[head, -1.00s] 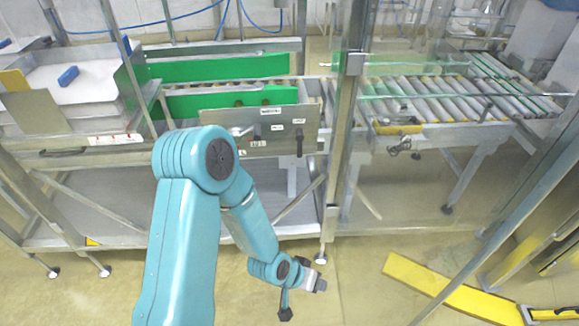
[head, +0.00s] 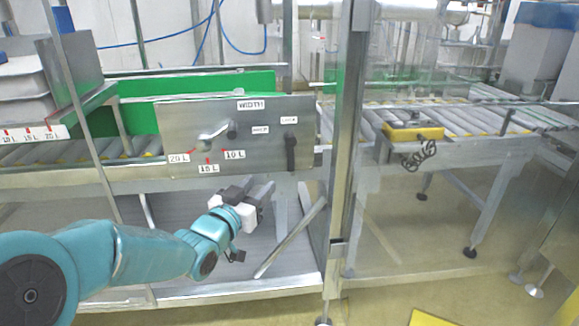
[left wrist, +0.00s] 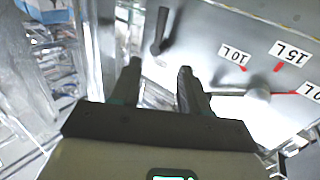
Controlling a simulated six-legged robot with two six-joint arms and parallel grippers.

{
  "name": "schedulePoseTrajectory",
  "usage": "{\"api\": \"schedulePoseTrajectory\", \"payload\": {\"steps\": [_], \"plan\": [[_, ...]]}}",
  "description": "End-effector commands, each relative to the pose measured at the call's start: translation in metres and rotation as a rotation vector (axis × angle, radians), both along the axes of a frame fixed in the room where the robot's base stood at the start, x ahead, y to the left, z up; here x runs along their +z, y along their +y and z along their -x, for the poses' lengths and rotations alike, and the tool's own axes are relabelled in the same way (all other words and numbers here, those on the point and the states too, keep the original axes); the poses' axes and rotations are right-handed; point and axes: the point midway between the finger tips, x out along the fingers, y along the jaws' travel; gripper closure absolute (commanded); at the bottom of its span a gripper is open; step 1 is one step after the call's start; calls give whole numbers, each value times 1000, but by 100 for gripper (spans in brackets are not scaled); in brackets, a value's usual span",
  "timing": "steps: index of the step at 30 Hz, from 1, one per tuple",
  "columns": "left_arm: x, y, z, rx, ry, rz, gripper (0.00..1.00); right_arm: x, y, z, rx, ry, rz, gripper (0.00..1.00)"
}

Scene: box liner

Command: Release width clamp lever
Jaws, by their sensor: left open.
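The clamp lever (head: 291,150) is a black handle at the right end of the grey metal panel (head: 180,115), hanging straight down below a small label that seems to read LOCK. A second small label sits to its left. The lever also shows in the left wrist view (left wrist: 159,32), beyond my fingers. My left gripper (head: 248,188) is open and empty, just below the panel's lower edge and down-left of the lever, apart from it. Its two dark fingers show in the left wrist view (left wrist: 158,72). My right gripper is not in view.
A metal crank (head: 213,133) under the WIDTH label points toward the 10 L, 15 L and 20 L marks. A steel post (head: 342,180) stands right of the panel. Green guides (head: 200,82) and a roller conveyor (head: 450,118) lie behind. Clear panels are at the right.

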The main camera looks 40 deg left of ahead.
Motion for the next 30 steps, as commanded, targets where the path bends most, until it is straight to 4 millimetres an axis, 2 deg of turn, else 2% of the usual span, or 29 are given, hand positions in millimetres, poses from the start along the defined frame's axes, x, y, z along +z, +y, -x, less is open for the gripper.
{"api": "schedulePoseTrajectory", "payload": {"steps": [9, 18, 24, 30], "plan": [[4, 19, -67, -6, 4, 6, 55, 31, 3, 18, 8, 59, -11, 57], [3, 38, -125, -6, 5, 5, 55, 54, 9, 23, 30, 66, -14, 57], [1, 44, -142, -5, 3, 4, 55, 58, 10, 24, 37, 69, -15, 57], [0, 45, -144, -5, 3, 4, 55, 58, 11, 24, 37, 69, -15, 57]]}}
